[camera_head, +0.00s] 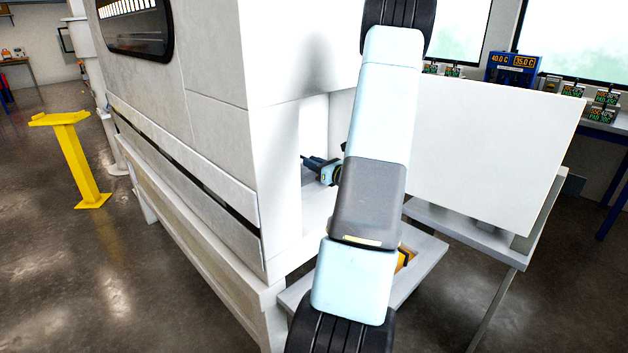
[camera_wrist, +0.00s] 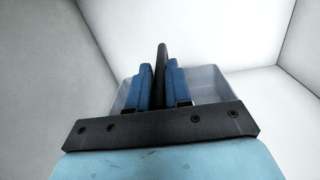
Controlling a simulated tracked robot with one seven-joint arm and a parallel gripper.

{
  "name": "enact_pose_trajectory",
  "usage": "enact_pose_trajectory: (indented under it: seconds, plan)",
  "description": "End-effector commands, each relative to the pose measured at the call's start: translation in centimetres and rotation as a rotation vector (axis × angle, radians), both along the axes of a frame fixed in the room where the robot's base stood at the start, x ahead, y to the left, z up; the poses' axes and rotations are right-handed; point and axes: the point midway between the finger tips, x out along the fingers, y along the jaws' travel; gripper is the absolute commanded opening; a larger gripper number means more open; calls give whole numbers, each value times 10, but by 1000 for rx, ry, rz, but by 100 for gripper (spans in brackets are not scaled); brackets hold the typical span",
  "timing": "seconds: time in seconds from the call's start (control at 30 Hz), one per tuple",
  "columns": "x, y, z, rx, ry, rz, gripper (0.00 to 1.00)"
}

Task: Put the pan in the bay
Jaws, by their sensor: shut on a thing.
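My gripper (camera_wrist: 158,72) is shut on a dark upright bar, which looks like the handle of the pan. The pan (camera_wrist: 207,84) is a pale, see-through grey tub behind the blue fingers in the wrist view. Its middle and near side are hidden by the gripper. White walls of the bay (camera_wrist: 225,28) surround the pan on several sides. In the head view, my gripper (camera_head: 323,171) reaches into the bay opening (camera_head: 314,125) of the big white machine. My arm hides part of the opening there, and I cannot make out the pan. I cannot tell whether the pan touches the bay floor.
A white panel (camera_head: 490,150) stands right of the opening, close to my arm. A low grey shelf (camera_head: 430,248) with an orange-yellow item (camera_head: 404,259) lies below. A yellow stand (camera_head: 80,160) is at left. Displays (camera_head: 513,68) stand at back right. The floor at left is mostly clear.

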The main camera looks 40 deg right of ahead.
Motion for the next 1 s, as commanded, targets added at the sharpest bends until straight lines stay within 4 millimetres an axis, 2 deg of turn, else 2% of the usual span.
enact_pose_trajectory:
  seconds: [0.27, 0.6, 0.83, 0.87, 1.0]
  plan:
    - [0, 0, -15, 0, -1, 0, 0]
    - [0, 0, -50, 0, -1, 0, 0]
    - [0, 0, -52, -1, -1, 1, 0]
    - [0, 0, -52, 0, 0, 0, 21]
    - [0, 0, -52, 0, 0, 1, 35]
